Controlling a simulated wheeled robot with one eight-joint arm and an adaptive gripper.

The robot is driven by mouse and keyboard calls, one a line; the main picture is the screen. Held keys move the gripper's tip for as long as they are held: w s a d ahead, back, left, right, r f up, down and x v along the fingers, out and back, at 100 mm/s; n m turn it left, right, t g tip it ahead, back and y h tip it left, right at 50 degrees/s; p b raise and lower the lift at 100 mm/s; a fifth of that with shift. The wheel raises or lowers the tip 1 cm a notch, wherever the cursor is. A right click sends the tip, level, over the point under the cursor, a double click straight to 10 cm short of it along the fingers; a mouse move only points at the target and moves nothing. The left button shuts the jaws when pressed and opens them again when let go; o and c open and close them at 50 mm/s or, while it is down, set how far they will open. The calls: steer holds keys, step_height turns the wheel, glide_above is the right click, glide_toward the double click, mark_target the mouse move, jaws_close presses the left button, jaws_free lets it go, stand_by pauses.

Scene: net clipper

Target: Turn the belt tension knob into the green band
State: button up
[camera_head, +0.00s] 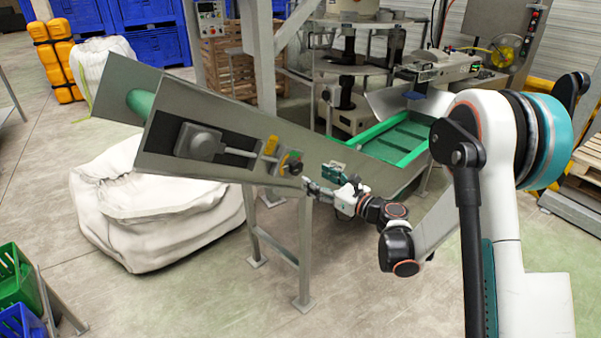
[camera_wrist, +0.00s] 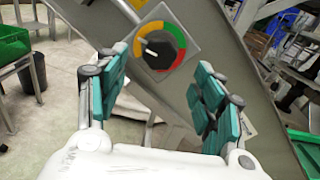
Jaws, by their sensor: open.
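The belt tension knob (camera_wrist: 158,50) is a round black knob on a grey square plate, with a ring of green, yellow and red parts around it. Its white mark points left and slightly up in the wrist view; I cannot tell exactly which band its tip meets. The gripper (camera_head: 316,190) also shows in the head view, just below and right of the knob.
The sloping conveyor side panel (camera_head: 222,108) carries the knob plate and a tensioner block (camera_head: 198,141). A conveyor leg (camera_head: 304,250) stands below it. A white bulk sack (camera_head: 150,215) is at left. A green-edged chute (camera_head: 395,145) lies behind my gripper. The floor in front is clear.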

mark_target(299, 168)
steer(key=b+x, duration=0.1)
steer(key=x, duration=0.7)
steer(key=shift+d+b, duration=0.1)
steer(key=shift+b, duration=0.2)
steer(key=c, duration=1)
